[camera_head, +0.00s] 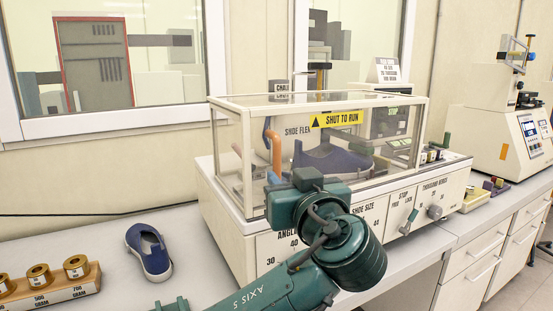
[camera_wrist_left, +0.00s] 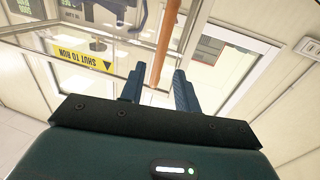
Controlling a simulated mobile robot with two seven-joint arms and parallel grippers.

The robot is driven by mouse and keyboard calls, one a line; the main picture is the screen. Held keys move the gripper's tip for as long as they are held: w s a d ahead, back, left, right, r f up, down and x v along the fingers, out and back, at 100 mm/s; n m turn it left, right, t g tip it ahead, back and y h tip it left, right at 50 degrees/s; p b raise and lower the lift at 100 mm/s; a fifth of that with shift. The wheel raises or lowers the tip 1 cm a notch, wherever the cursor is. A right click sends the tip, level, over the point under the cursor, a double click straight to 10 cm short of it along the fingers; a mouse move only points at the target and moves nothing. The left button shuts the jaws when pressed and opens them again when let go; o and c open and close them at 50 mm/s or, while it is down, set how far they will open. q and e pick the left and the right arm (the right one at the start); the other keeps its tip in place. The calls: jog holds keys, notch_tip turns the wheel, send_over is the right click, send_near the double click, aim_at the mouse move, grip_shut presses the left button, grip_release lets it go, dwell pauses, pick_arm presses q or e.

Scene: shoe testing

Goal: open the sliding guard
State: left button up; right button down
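The sliding guard (camera_head: 340,119) is a clear box with a cream frame and a yellow "SHUT TO RUN" sign, standing over the shoe flexer. A blue shoe (camera_head: 335,160) sits behind its panel. An orange upright bar (camera_head: 274,155), apparently the handle, is at the guard's left front; it also shows in the left wrist view (camera_wrist_left: 165,45). My left gripper (camera_wrist_left: 158,88) is open, its two dark fingers apart on either side of the bar's near end in that view. I cannot tell whether they touch it. In the head view my wrist hides part of the machine front.
A loose blue shoe (camera_head: 149,250) lies on the bench left of the machine, near a wooden block with brass weights (camera_head: 75,265). Knobs (camera_head: 435,211) and a lever line the machine's front. Another cream machine (camera_head: 505,135) stands at the right. Bench left of the machine is mostly clear.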

aim_at(278, 168)
pick_arm(q)
jog(key=w+p, duration=0.1)
jog(key=w, duration=0.2)
jog(key=w+a, duration=0.1)
jog(key=w, duration=0.2)
jog(key=shift+w+a+p, duration=0.2)
jog(key=shift+w+p, duration=0.15)
jog(key=shift+p, duration=0.05)
grip_shut()
